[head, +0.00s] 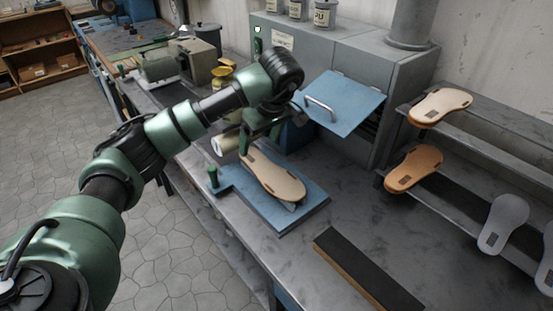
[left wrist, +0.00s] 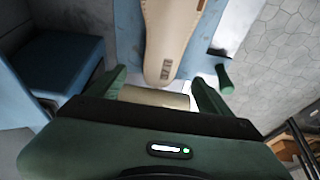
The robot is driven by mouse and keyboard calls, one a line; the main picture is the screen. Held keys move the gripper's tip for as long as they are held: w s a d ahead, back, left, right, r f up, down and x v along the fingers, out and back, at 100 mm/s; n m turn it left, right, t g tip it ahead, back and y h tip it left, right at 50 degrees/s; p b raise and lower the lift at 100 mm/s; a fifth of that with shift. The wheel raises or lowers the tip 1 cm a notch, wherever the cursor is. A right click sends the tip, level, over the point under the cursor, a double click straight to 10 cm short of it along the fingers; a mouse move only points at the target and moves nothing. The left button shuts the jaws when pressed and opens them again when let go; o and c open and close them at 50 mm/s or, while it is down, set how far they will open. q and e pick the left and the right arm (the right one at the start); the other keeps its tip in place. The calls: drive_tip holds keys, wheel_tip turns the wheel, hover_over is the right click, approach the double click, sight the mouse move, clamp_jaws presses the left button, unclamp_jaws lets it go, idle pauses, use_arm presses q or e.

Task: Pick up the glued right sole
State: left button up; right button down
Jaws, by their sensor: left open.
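A tan sole (head: 275,180) with a darker edge lies on a blue board (head: 313,204) on the grey bench. A small dark mark is near its far end. Whether it is the glued right sole cannot be read from the frames. My left gripper (head: 260,137) is open and empty above the far end of this sole. In the left wrist view, the sole (left wrist: 172,35) lies beyond the fingertips of my left gripper (left wrist: 160,80), roughly in line with the gap between them. My right gripper is not in view.
A cream roll (head: 225,143) lies beside the board. A grey cabinet with an open blue door (head: 345,103) stands behind. At right a rack holds a tan sole (head: 440,106), an orange-brown sole (head: 414,168) and grey soles (head: 503,223). A dark strip (head: 365,270) lies in front.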

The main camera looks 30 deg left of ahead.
sight(252, 156)
use_arm(q)
drive_tip(key=shift+s+a, duration=0.1)
drive_tip(key=shift+a, duration=0.45)
drive_tip(key=shift+p+x, duration=0.6)
drive_tip(key=shift+x, duration=0.5)
drive_tip(key=p+x, duration=0.1)
drive_tip(key=x, duration=0.1)
drive_tip(key=shift+f, duration=0.4)
drive_tip(key=shift+w+a+f, duration=0.3)
drive_tip(key=shift+w+f, duration=0.1)
drive_tip(key=shift+f, duration=0.45)
drive_tip(key=shift+c, duration=0.3)
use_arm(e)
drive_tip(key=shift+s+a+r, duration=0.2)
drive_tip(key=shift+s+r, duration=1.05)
use_arm(q)
drive_tip(key=c, duration=1.5)
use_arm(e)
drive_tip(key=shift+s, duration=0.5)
